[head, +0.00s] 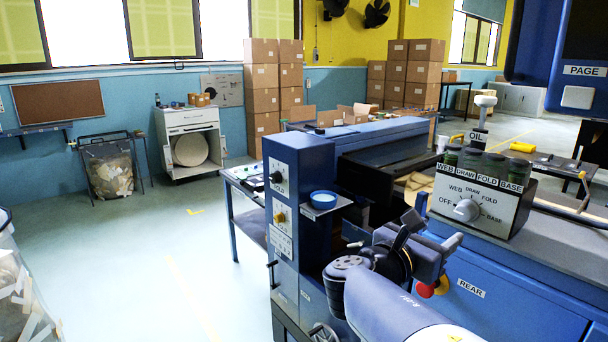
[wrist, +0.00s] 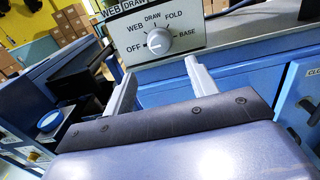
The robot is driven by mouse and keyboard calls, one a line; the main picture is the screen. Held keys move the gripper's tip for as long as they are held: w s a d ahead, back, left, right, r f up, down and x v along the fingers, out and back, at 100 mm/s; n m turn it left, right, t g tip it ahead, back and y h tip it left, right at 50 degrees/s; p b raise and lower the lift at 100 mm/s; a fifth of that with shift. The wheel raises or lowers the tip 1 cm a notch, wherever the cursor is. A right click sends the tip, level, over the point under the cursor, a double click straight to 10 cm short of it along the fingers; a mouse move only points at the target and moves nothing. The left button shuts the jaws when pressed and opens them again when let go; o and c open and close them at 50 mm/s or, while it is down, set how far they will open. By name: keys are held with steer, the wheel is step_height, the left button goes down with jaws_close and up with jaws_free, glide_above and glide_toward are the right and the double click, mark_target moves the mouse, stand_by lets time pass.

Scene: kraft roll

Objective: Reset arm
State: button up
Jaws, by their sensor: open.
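My gripper (head: 434,226) is in front of the blue machine in the head view, with my arm coming up from the bottom edge. In the wrist view my gripper (wrist: 152,72) has its two fingers spread well apart, with nothing between them. Beyond the fingers is a selector box (wrist: 190,25) with a round grey knob (wrist: 158,42), labelled OFF, WEB, DRAW, FOLD and BASE. In the head view the same box (head: 455,190) stands on the machine top, up and right of my gripper. The fingers look apart from the knob; the exact gap cannot be told.
The blue machine (head: 520,290) fills the right foreground. A blue bowl (head: 323,199) sits on a small shelf at its left end. A red button (head: 426,290) is close below my gripper. Open floor (head: 150,240) lies left.

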mark_target(461, 216)
steer(key=shift+m, duration=0.4)
steer(key=x, duration=1)
steer(key=shift+w+d+f+p, duration=0.2)
steer(key=shift+w+f+p, duration=0.05)
steer(key=shift+f+p, duration=0.05)
steer(key=shift+s+a+m+b, duration=0.1)
steer(key=shift+m+b, duration=0.75)
steer(key=shift+m, duration=0.15)
steer(key=shift+m+b, duration=0.85)
steer(key=shift+m, duration=0.25)
steer(key=m+b, duration=0.1)
steer(key=m, duration=0.1)
steer(key=m+b, duration=0.1)
steer(key=m, duration=0.1)
steer(key=shift+r, duration=0.3)
steer(key=shift+f, duration=0.1)
